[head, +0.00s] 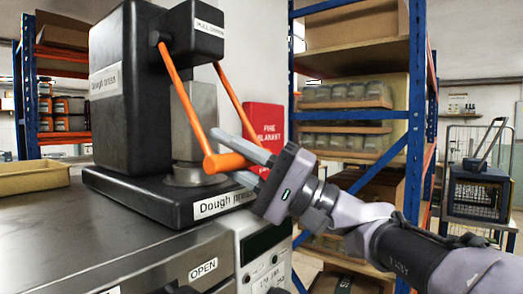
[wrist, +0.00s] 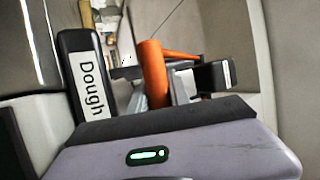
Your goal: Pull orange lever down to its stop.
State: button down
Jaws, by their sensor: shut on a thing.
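The orange lever (head: 226,163) is a handle with two long arms joined by a thick crossbar. It hangs from the head of the black dough press (head: 120,120), its arms sloping down toward me. In the head view the crossbar is low, in front of the metal column and a little above the press base. My gripper (head: 236,156) comes from the right and is shut on the crossbar, one grey finger above and one below. In the wrist view the orange lever (wrist: 153,72) stands between the fingers, which are partly hidden.
The press stands on a steel worktop (head: 60,225) above a unit labelled OPEN (head: 203,268). A tan tray (head: 32,177) lies at left. A red fire blanket box (head: 264,130) is behind the lever. A blue-framed rack (head: 417,100) with cartons stands behind my arm.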

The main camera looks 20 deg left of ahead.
jog(key=c, duration=1.5)
grip_release()
jog(key=shift+r, duration=0.15)
jog(key=o, duration=0.3)
jog(key=shift+a, duration=0.3)
jog(key=shift+d, duration=0.1)
